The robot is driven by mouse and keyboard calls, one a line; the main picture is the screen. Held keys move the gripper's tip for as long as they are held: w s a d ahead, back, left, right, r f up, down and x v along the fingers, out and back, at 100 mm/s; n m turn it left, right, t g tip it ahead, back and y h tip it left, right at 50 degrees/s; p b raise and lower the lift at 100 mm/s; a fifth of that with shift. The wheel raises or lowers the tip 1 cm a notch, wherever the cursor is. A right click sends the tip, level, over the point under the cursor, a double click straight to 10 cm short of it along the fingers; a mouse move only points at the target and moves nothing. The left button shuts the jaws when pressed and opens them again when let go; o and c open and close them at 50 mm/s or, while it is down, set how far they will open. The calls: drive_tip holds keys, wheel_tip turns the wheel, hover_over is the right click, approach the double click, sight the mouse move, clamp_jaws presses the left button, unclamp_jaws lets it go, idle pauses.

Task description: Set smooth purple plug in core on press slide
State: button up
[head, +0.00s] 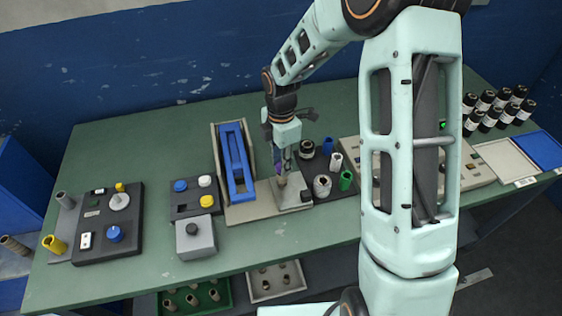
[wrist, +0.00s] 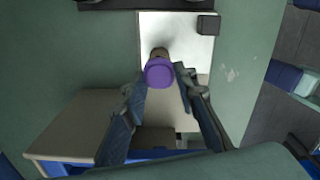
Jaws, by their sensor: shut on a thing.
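The smooth purple plug (wrist: 159,73) is between the fingertips of my gripper (wrist: 162,82) in the wrist view, which is shut on it. Its round end faces the camera. In the head view my gripper (head: 280,156) points down over the core (head: 282,182) on the press slide (head: 294,187), with a bit of purple between the fingers. I cannot tell whether the plug touches the core.
A blue-railed fixture (head: 235,165) stands just left of the slide. A dark tray (head: 322,172) with white, green and blue cylinders sits close on the right. Further left are a grey button box (head: 195,237) and a dark panel (head: 110,222). The green bench front is clear.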

drive_tip(key=o, duration=1.3)
drive_tip(key=shift+r+p, duration=3.15)
drive_tip(key=shift+r, duration=0.85)
drive_tip(key=shift+w, duration=0.1)
